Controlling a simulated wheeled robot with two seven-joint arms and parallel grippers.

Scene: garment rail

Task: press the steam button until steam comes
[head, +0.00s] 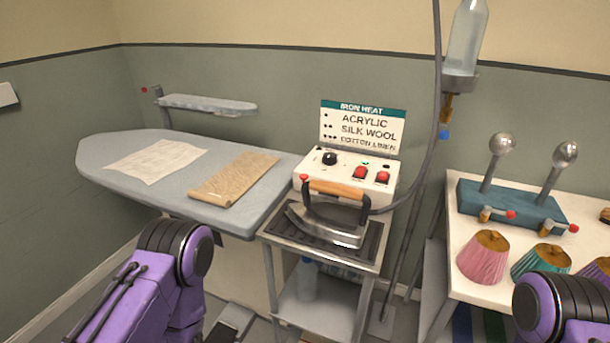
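The steam iron (327,225) has a wooden handle (337,190) and a metal body. It rests on a dark ribbed pad on a small metal stand. A small red button (304,177) shows at the left end of the handle. Behind the iron is a white control box (345,167) with a black knob (329,158), two red switches (359,173) and a small teal light. No label tells which one is the steam button. The air around the iron looks clear. Only purple links of my two arms show at the bottom; both grippers are out of view.
An ironing board (110,180) with a white cloth (156,160) and a tan cloth (234,178) stands left. A hose (437,100) hangs by a water bottle (466,40). A white table (465,290) at right holds a blue block with metal balls and pleated shades.

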